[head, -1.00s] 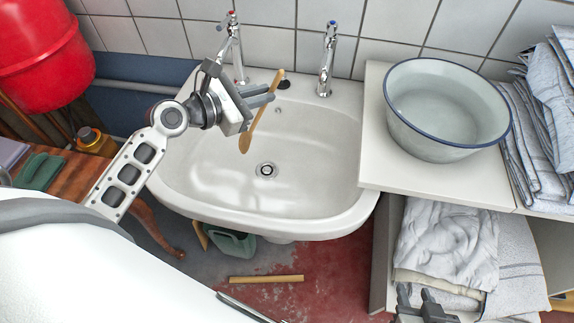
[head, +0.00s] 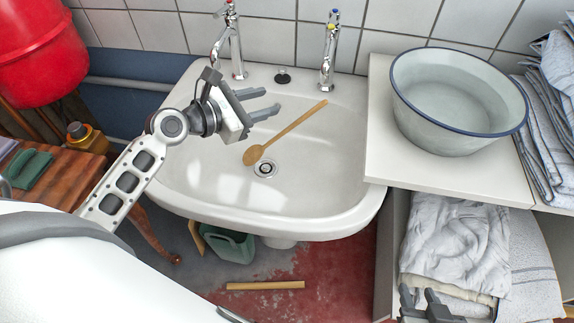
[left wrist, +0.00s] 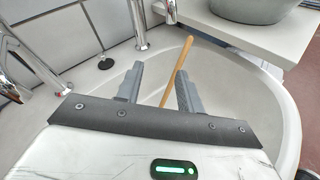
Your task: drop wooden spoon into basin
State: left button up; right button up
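The wooden spoon (head: 284,135) lies in the white basin (head: 195,190), its bowl end close to the drain and its handle pointing up and right toward the right tap. My left gripper (head: 272,102) is open and empty above the basin, just left of the spoon and apart from it. In the left wrist view the spoon's handle (left wrist: 178,66) shows beyond and between the open fingers (left wrist: 157,84); its bowl end is hidden. My right gripper (head: 425,300) shows only in part at the bottom edge, in front of the shelf of folded cloth.
Two chrome taps (head: 329,58) stand at the basin's back edge. A blue-rimmed enamel bowl (head: 458,142) sits on the white counter (head: 385,165) at the right, beside stacked towels (head: 545,125). A wooden table (head: 85,180) with a green item is at the left.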

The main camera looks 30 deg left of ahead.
pick_arm(q)
jog(key=shift+s, duration=0.1)
pick_arm(e)
jog(key=shift+s+f, duration=0.1)
pick_arm(q)
jog(key=b+v, duration=0.1)
jog(key=v, duration=1.4)
jog(key=shift+s+a, duration=0.15)
jog(key=shift+s, duration=0.2)
pick_arm(e)
jog(key=shift+w+a, duration=0.1)
jog(key=shift+w, duration=0.1)
pick_arm(q)
jog(key=shift+r, duration=0.1)
pick_arm(e)
jog(key=shift+f, duration=0.15)
